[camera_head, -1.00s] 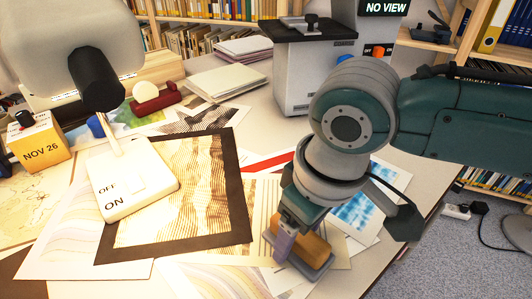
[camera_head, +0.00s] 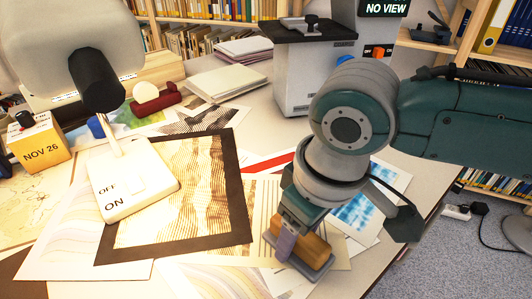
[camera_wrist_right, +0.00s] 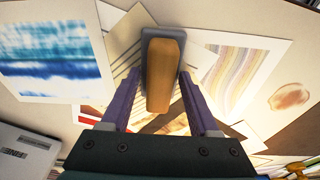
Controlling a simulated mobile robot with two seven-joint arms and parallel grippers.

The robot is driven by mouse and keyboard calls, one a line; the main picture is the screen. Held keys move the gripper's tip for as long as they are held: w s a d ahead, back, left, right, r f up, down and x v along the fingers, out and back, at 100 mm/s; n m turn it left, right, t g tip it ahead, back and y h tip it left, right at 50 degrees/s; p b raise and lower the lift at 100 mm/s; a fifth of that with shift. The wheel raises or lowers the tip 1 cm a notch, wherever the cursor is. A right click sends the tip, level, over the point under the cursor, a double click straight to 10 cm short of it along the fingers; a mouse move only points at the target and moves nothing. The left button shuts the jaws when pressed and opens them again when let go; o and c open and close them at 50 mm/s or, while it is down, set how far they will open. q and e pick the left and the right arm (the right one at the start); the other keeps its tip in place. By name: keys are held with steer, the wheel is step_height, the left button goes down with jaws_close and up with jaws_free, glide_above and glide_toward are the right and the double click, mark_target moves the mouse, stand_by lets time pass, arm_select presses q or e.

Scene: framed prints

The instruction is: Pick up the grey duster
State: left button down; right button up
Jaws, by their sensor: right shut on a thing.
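The grey duster (camera_head: 321,270) has a flat grey pad with an orange-brown wooden block on top. It lies on papers near the front right of the table. My right gripper (camera_head: 296,243) reaches down from above and is shut on the duster. In the right wrist view its two purple fingers (camera_wrist_right: 159,74) stand on either side of the duster (camera_wrist_right: 164,70), near the pad's edges. The pad still appears to be at paper level; any small gap below is hidden. My left gripper is not in view.
A dark-framed print (camera_head: 240,215) lies left of the duster, with a lamp base (camera_head: 163,187) marked OFF and ON on it. A blue print (camera_head: 362,207) lies to the right. A grey machine (camera_head: 300,75) stands behind. The table's right edge is close.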

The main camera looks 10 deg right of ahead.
steer(key=shift+r, duration=0.1)
